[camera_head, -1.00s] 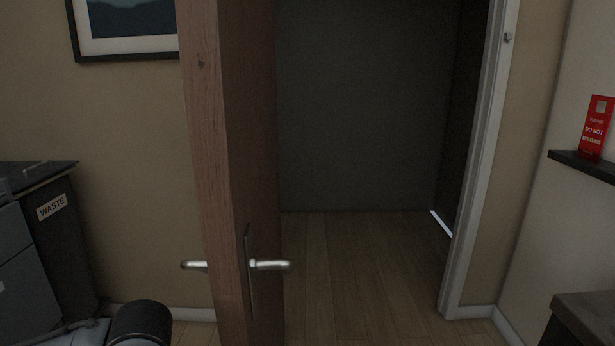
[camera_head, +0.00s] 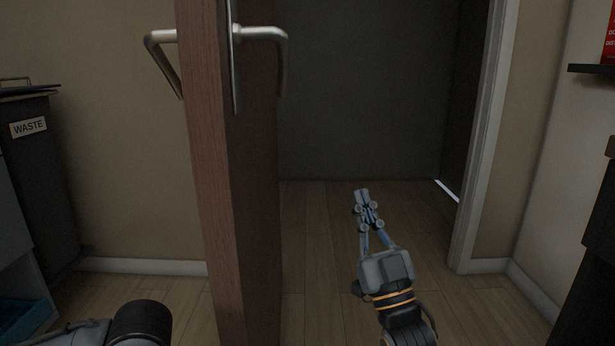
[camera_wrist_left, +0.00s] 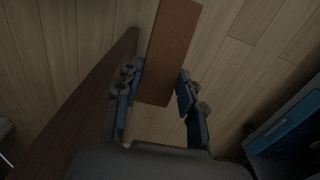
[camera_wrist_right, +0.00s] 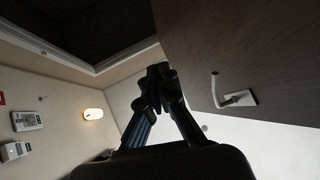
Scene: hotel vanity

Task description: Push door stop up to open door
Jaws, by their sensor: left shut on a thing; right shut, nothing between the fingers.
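The brown wooden door (camera_head: 245,200) stands open, edge-on, with metal lever handles (camera_head: 262,35) on both faces. My right gripper (camera_head: 362,192) is shut and empty, in front of the dark doorway, right of the door and apart from it. In the right wrist view its fingers (camera_wrist_right: 156,75) point up, with the door face and handle (camera_wrist_right: 237,98) to the right. In the left wrist view my left gripper (camera_wrist_left: 157,92) is shut on a reddish-brown block, apparently the door stop (camera_wrist_left: 168,50), above the floor. The door (camera_wrist_left: 75,105) is beside it, left. The head view hides this gripper.
The white door frame (camera_head: 485,130) bounds the doorway on the right. A waste bin (camera_head: 45,180) stands at far left. A dark shelf (camera_head: 590,68) and dark furniture (camera_head: 590,260) are at right. Wooden floor (camera_head: 315,230) beyond the door is clear.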

